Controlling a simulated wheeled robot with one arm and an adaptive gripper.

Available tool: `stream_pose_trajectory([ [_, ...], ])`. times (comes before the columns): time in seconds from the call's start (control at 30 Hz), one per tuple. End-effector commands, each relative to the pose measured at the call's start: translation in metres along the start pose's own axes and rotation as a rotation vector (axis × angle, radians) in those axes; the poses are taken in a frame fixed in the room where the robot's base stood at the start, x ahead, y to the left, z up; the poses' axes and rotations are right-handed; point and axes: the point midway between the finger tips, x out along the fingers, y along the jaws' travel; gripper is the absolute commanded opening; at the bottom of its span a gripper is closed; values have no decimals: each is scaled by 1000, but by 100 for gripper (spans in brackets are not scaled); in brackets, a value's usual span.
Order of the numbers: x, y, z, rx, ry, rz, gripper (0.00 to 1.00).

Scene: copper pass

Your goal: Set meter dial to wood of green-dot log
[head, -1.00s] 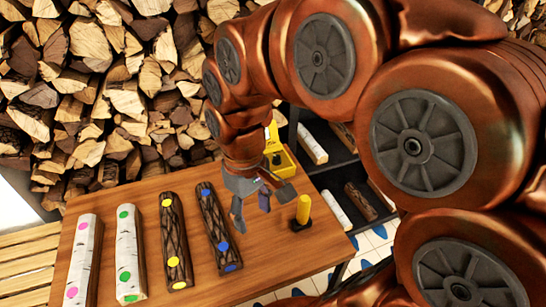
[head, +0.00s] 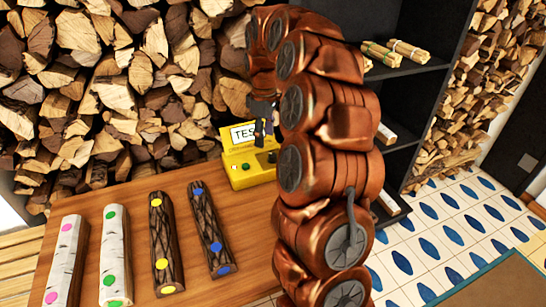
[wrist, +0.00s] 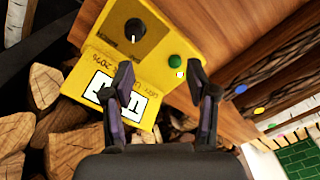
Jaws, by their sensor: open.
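The green-dot log (head: 115,258) is white birch-like bark with dark marks and a green dot near each end. It lies on the wooden table, second from left. The yellow meter (head: 240,178) stands at the table's back, its white screen (head: 243,133) partly covered by my gripper (head: 263,112). In the wrist view the meter (wrist: 75,62) has a black dial (wrist: 133,36) with a white pointer mark and a green button (wrist: 175,61). My gripper (wrist: 158,72) is open and empty, its fingers over the meter near the screen, apart from the dial. Dial labels are too small to read.
Beside it lie a white pink-dot log (head: 66,262), a dark yellow-dot log (head: 165,245) and a dark blue-dot log (head: 211,235). Stacked firewood (head: 110,80) rises behind the table. A dark shelf (head: 410,72) with bundled sticks stands at right.

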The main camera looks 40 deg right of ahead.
Motion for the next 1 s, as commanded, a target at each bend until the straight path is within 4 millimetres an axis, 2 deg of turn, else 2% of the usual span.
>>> stream_pose_trajectory([
  [0.1, 12, 23, 5, -2, -5, 6, 58],
  [0.27, 17, 37, 9, -6, -8, 12, 58],
  [0.57, 36, 37, 10, -9, -11, 10, 58],
  [0.8, 71, 36, 11, -9, -13, 7, 58],
  [1.0, 91, 38, 11, -7, -9, 12, 58],
])
